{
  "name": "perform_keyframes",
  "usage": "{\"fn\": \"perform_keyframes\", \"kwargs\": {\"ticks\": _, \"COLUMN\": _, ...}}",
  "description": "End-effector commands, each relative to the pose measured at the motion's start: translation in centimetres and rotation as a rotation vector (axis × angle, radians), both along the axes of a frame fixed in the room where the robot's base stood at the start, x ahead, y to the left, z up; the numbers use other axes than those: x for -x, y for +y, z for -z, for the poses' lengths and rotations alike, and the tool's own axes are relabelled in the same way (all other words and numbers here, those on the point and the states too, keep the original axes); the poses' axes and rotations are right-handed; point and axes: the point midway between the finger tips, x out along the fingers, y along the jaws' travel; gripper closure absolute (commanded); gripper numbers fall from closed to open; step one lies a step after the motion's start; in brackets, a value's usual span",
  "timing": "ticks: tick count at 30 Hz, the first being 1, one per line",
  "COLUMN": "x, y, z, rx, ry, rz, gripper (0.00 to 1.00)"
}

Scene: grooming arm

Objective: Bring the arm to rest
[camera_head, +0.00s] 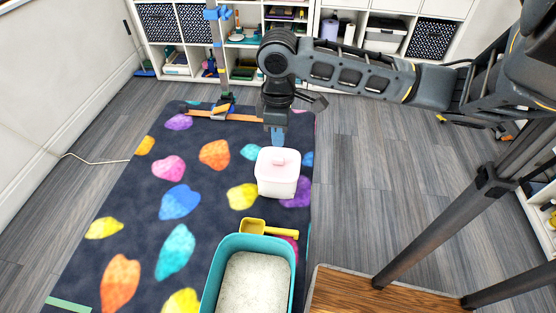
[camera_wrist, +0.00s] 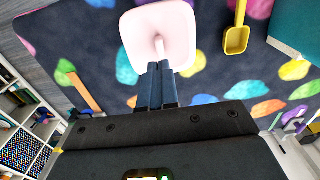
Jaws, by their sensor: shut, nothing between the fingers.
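My arm reaches in from the right in the head view, bends at the elbow and points down. My gripper (camera_head: 277,136) is shut and empty, with its blue fingers just behind a white container with a pink lid (camera_head: 278,172). In the wrist view my gripper (camera_wrist: 157,68) shows its two fingers together. Their tips overlap the near edge of the pink lid (camera_wrist: 150,25) in that picture; I cannot tell whether they touch it.
A dark rug (camera_head: 140,215) with coloured hearts lies on the wood floor. A yellow scoop (camera_head: 256,228) rests by a teal litter tray (camera_head: 287,246). A wooden tabletop (camera_head: 345,295) is at lower right. White shelves (camera_head: 310,25) stand behind. Floor on the right (camera_head: 365,170) is clear.

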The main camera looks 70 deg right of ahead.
Motion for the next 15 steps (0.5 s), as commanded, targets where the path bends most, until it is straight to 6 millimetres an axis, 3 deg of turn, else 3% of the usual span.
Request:
{"fn": "perform_keyframes", "kwargs": {"ticks": 7, "x": 0.0, "y": 0.0, "z": -1.6, "rx": 0.000, "ry": 0.000, "rz": 0.000, "gripper": 1.00}}
{"fn": "perform_keyframes", "kwargs": {"ticks": 15, "x": 0.0, "y": 0.0, "z": -1.7, "rx": 0.000, "ry": 0.000, "rz": 0.001, "gripper": 1.00}}
